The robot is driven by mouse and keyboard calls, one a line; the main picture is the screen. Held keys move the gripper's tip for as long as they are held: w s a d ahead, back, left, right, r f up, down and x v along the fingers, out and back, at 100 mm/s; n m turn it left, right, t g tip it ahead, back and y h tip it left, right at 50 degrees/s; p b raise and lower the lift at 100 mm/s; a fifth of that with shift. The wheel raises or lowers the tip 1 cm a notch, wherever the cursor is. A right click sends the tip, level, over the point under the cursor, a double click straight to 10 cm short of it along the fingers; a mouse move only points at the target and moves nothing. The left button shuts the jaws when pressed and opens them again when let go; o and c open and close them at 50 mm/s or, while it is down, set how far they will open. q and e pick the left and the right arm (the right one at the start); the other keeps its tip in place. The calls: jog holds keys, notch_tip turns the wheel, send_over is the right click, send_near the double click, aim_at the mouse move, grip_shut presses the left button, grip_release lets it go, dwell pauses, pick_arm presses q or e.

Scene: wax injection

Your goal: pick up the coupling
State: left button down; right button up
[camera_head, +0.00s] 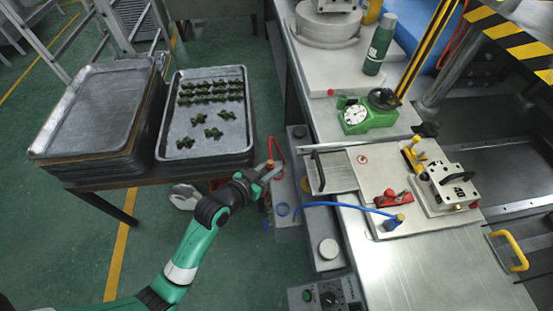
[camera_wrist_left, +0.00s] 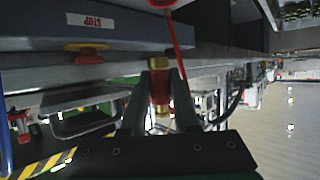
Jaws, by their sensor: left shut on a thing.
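The coupling (camera_wrist_left: 160,86), brass with a red band, sits between the two fingers of my left gripper (camera_wrist_left: 160,72) in the left wrist view. The gripper is shut on it. In the head view my left gripper (camera_head: 270,174) is beside the grey machine's left side, close to a thin red hose (camera_head: 273,150). The coupling is small there and mostly hidden by the fingers. In the wrist view the red hose (camera_wrist_left: 178,48) runs from a fitting at the top edge down close to the coupling. My right gripper does not show.
Trays with green wax pieces (camera_head: 210,152) stand at left on a table, beside an empty tray stack (camera_head: 92,110). The steel bench (camera_head: 420,265) at right carries a green dial gauge (camera_head: 368,113), a metal mould (camera_head: 447,188) and a blue hose (camera_head: 345,206).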

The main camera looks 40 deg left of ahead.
pick_arm(q)
jog(key=d+p+v, duration=0.2)
jog(key=v, duration=0.7)
jog(key=shift+r+p, duration=0.2)
jog(key=shift+p, duration=0.1)
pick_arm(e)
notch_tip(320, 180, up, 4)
